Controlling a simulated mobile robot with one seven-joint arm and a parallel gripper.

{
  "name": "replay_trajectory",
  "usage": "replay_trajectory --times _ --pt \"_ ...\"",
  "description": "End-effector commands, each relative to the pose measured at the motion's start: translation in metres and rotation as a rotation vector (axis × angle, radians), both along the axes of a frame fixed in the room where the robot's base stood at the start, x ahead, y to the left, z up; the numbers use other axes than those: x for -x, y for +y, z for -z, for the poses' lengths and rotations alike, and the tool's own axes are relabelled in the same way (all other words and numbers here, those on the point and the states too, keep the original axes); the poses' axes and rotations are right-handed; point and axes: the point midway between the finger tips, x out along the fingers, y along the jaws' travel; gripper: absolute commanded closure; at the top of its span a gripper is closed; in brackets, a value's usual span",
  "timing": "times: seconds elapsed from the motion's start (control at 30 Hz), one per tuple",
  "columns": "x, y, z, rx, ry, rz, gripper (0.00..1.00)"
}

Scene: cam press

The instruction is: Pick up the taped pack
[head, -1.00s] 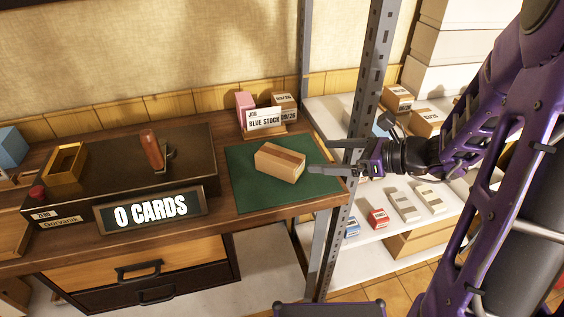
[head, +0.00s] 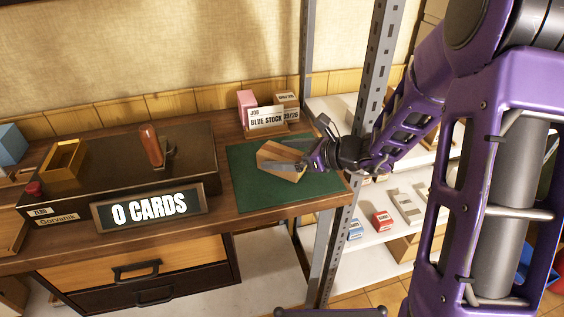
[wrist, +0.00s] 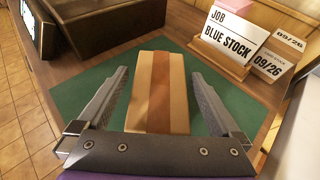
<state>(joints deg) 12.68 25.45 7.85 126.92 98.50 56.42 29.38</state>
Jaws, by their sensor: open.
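The taped pack (head: 279,161) is a tan block with a darker brown band of tape along its middle. It lies on the green mat (head: 244,189) on the wooden bench, and it also shows in the wrist view (wrist: 157,93). My gripper (head: 283,157) is open, with its fingers reaching over the mat from the right at the pack. In the wrist view my gripper (wrist: 158,82) has one finger on each side of the pack, with a strip of green visible beside each.
A card stand reading "JOB BLUE STOCK" (head: 266,118) stands behind the mat. A dark press (head: 110,170) with a brown-handled lever (head: 152,145) and a "0 CARDS" display (head: 149,207) is at left. A grey metal post (head: 375,85) rises at the bench's right, beside white shelves.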

Motion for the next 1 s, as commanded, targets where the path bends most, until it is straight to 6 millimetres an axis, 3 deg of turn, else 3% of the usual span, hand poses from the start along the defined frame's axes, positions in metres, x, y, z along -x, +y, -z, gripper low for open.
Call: replay_trajectory --times 0.17,0.2,0.73,1.0 --pt "-0.0003 0.0004 -0.0002 0.000 -0.001 0.000 0.00" --pt "-0.0003 0.0004 -0.0002 0.000 -0.001 0.000 0.04" --pt "-0.0001 0.0001 -0.0003 0.000 -0.001 0.000 0.97" --pt "-0.0005 0.0002 -0.0054 0.001 -0.003 0.000 0.97"
